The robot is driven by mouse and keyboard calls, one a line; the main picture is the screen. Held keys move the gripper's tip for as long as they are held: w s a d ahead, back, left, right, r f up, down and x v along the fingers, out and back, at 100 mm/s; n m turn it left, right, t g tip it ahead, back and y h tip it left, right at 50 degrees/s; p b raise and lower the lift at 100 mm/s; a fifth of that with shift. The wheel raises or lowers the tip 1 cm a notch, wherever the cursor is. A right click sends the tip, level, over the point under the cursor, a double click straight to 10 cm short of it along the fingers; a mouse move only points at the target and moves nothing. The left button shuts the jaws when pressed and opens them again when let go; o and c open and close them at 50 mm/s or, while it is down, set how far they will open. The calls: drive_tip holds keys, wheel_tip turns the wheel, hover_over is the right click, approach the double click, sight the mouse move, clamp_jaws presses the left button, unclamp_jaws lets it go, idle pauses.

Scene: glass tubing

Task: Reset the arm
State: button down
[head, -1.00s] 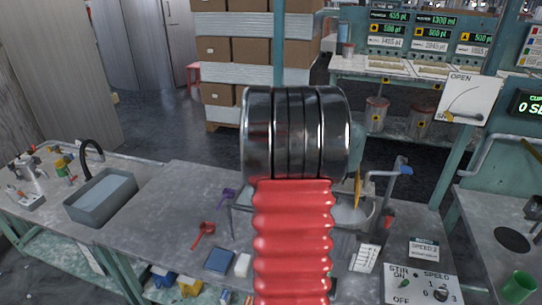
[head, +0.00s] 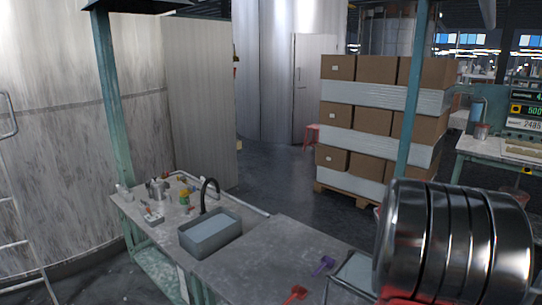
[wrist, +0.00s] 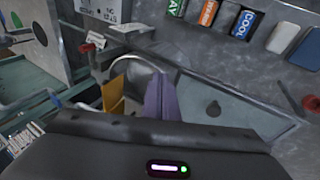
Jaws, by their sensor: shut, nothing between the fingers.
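My arm's shiny ribbed metal joint fills the lower right of the head view, with a bit of red bellows under it. My gripper is hidden in the head view. In the wrist view my gripper (wrist: 138,88) shows a dark body along the bottom edge, with a yellow and a purple finger-like piece standing up from it. It is shut and empty, above the grey worktop and its metal fittings.
Stacked boxes (head: 372,122) stand behind. Blocks, one marked COOL (wrist: 244,23), lie on the worktop in the wrist view.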

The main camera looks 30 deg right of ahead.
drive_tip(key=w+a+r+n+t+y, duration=0.1)
drive_tip(key=w+a+r+n+t, duration=0.1)
drive_tip(key=a, duration=1.3)
drive_tip(key=w+a+r+n+t+y, duration=0.1)
drive_tip(key=a+r+n+t, duration=0.3)
drive_tip(key=a, duration=1.2)
drive_tip(key=w+a+r+n+t+y, duration=0.1)
drive_tip(key=w+a+r+n+t, duration=0.2)
drive_tip(key=a+n, duration=0.4)
drive_tip(key=a+r, duration=0.1)
drive_tip(key=a, duration=0.7)
drive_tip(key=shift+w+a+r+y, duration=0.3)
drive_tip(key=shift+a+y, duration=0.1)
